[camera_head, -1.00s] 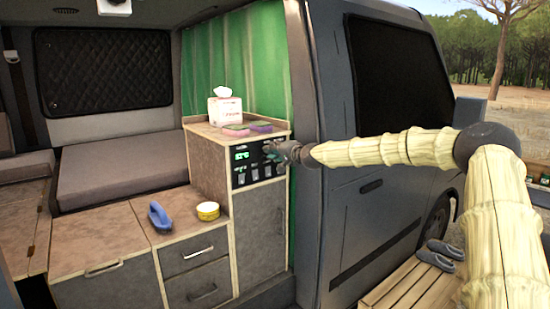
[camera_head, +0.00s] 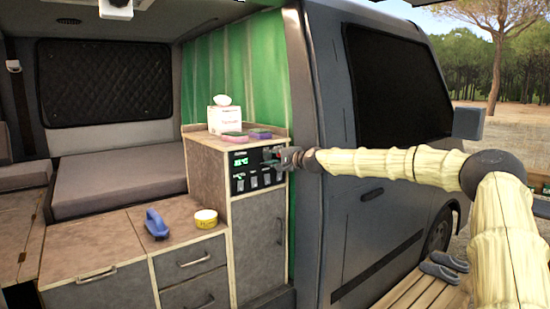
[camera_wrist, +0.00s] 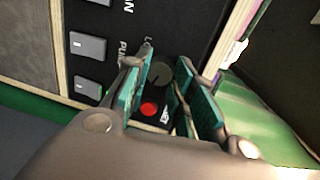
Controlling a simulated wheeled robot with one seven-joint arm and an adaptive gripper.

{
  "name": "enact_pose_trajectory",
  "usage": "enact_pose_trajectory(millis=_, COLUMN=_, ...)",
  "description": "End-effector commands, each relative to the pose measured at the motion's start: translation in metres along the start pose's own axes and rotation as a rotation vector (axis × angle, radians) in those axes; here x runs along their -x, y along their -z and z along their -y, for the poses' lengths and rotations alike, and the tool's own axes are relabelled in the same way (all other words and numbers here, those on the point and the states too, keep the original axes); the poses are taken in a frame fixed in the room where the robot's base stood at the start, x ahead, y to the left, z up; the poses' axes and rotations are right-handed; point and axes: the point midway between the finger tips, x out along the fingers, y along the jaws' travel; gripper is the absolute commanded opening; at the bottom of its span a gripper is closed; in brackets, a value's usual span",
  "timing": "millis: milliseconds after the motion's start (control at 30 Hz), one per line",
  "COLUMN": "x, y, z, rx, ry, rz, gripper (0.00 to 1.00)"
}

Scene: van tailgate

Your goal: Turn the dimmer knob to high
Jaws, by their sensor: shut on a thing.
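The dimmer knob (camera_wrist: 160,74) is a dark round knob with a pointer mark on the black control panel (camera_head: 240,158). In the wrist view it sits between my gripper's teal finger pads. My gripper (camera_wrist: 164,80) is shut on it, the pads at either side. In the head view my gripper (camera_head: 276,158) reaches the panel's right part from the right and hides the knob. A lettered label beside the knob is partly covered by a finger. I cannot read the knob's setting.
A red round spot (camera_wrist: 149,109) lies close to the knob, between the fingers. Grey rocker switches (camera_wrist: 88,46) sit to the left. A tissue box (camera_head: 225,117) and sponges (camera_head: 260,133) stand on the cabinet above. The van's door (camera_head: 375,215) is close to my arm.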

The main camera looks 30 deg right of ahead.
Motion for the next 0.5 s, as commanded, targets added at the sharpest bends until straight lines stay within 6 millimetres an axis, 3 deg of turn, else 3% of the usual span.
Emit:
enact_pose_trajectory(millis=167, x=0.0003, y=-0.0004, z=0.0045, rx=0.001, ry=0.005, rz=-0.001, gripper=0.01)
enact_pose_trajectory(millis=200, x=0.0003, y=-0.0004, z=0.0046, rx=0.001, ry=0.005, rz=-0.001, gripper=0.29)
enact_pose_trajectory(millis=300, x=0.0004, y=-0.0002, z=0.0041, rx=0.002, ry=0.005, rz=-0.001, gripper=0.47)
enact_pose_trajectory(millis=500, x=0.0006, y=0.0004, z=0.0022, rx=0.001, ry=0.003, rz=-0.001, gripper=0.49)
